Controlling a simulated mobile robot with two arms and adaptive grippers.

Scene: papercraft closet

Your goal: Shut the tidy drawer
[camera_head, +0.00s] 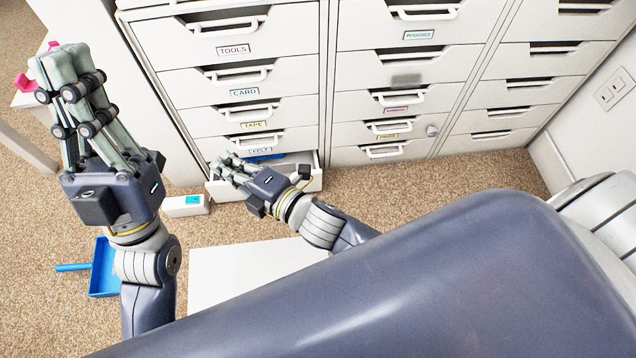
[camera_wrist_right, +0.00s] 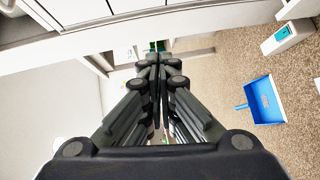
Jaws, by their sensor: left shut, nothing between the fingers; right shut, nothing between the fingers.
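The bottom drawer (camera_head: 314,183) of the left cabinet column stands pulled out, below the FELT label. It is the only drawer I see clearly open, and its own label is not visible. Something blue (camera_head: 262,158) lies inside it at the back. My right gripper (camera_head: 222,168) is shut and empty, over the left part of this drawer and covering much of its front. Whether it touches the drawer I cannot tell. In the right wrist view its fingers (camera_wrist_right: 157,62) are together. My left gripper (camera_head: 62,58) is shut and empty, raised left of the cabinet.
A white box with a teal patch (camera_head: 186,206) stands on the carpet left of the drawer. A blue dustpan (camera_head: 104,268) lies nearer, behind my left arm. A white panel (camera_head: 245,268) lies in front. Carpet is clear to the right of the open drawer.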

